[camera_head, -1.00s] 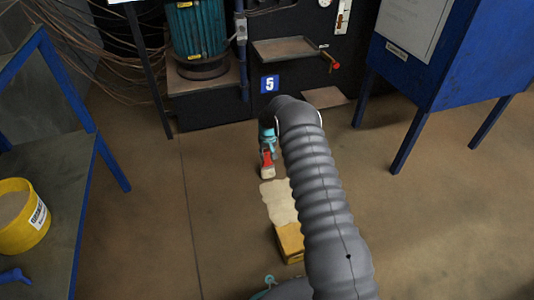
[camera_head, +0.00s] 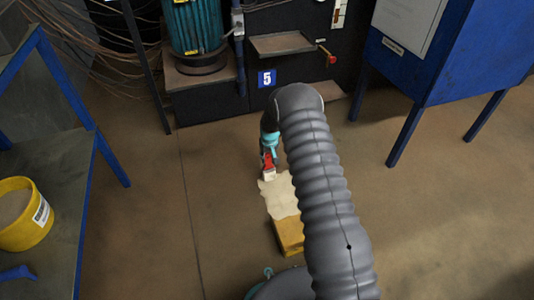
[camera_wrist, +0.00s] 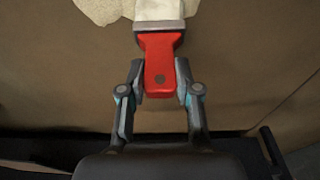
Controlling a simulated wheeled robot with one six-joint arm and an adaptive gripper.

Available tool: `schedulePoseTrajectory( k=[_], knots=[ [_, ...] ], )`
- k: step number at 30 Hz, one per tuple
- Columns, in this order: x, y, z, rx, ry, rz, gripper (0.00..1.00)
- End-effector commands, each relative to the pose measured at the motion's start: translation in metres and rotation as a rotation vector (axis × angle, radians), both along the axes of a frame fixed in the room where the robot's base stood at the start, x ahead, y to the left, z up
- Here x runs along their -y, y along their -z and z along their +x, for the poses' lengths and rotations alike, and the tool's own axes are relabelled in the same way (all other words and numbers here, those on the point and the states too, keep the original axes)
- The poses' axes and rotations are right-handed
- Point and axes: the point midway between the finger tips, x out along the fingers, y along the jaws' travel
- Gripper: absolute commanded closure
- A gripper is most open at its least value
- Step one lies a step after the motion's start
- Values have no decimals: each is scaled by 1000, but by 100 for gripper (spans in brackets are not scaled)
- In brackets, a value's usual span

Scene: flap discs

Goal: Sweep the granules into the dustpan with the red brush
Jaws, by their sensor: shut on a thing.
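My gripper (camera_wrist: 160,82) is shut on the red brush (camera_wrist: 158,60), one finger on each side of its handle. The brush's pale bristles (camera_wrist: 158,10) point away from the gripper, at the granules. In the head view the brush (camera_head: 267,162) stands near the far edge of the pale granules (camera_head: 282,194), its bristles low by the floor. The granules lie in a flat patch on the floor. The yellow dustpan (camera_head: 289,236) lies at the near end of the patch. My arm hides the right side of the patch and of the dustpan.
A blue-legged bench (camera_head: 62,220) with a yellow bucket (camera_head: 25,214) stands on the left. A blue cabinet (camera_head: 450,60) on legs stands at the right. A dark machine base (camera_head: 215,102) closes off the back. The floor left of the granules is clear.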

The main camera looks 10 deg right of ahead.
Motion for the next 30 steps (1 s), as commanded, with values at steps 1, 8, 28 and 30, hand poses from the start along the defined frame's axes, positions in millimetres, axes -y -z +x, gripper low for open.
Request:
schedulePoseTrajectory(
  k=[1, 8, 28, 30],
  knots=[
    [0, 0, -2, -2, 0, 0, 100],
    [3, 1, -18, -5, 0, 0, 100],
    [10, 3, -56, -10, 1, 0, 100],
    [11, 3, -58, -9, 1, 0, 100]
  ],
)
